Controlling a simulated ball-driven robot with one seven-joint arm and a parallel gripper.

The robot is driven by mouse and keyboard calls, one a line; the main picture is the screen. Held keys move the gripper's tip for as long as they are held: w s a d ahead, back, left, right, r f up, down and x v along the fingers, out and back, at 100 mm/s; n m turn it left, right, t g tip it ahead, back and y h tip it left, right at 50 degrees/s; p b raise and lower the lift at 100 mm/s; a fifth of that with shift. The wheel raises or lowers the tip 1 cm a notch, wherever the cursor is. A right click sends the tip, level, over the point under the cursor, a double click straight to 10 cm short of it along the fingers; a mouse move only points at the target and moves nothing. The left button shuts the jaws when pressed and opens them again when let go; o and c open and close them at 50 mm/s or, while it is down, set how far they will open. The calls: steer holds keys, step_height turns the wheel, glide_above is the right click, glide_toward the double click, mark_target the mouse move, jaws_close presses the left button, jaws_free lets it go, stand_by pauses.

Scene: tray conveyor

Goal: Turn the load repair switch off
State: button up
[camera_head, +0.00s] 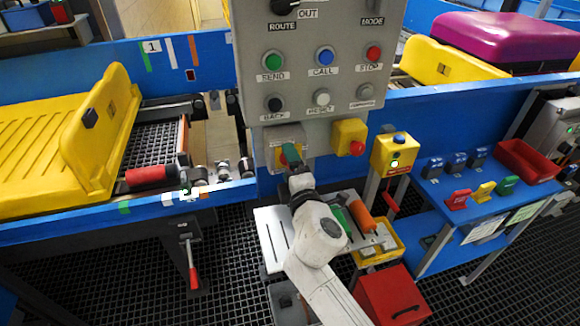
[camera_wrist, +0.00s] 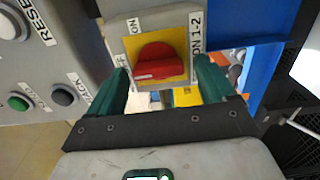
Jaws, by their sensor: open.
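A red rotary switch knob (camera_wrist: 160,62) sits on a yellow plate on a grey box in the wrist view. Its raised handle lies roughly crosswise in that picture. "ON" is printed above it, a partly hidden label is at its left, and a label ending in "ON 1-2" is at its right. I cannot read "load repair" on it. My gripper (camera_wrist: 162,68) is open, its green fingers on either side of the knob; contact cannot be told. In the head view my gripper (camera_head: 291,157) is at the panel's lower edge and mostly covers the switch's yellow plate (camera_head: 280,134).
The grey control panel (camera_head: 320,82) with several buttons is just above my gripper. A yellow box with a red button (camera_head: 349,138) is close at its right. A yellow tray (camera_head: 65,145) is at the left, and a blue side table (camera_head: 480,195) is at the right.

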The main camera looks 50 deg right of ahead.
steer(key=b+v, duration=0.2)
steer(key=v, duration=0.8)
steer(key=shift+s+a+b, duration=0.3)
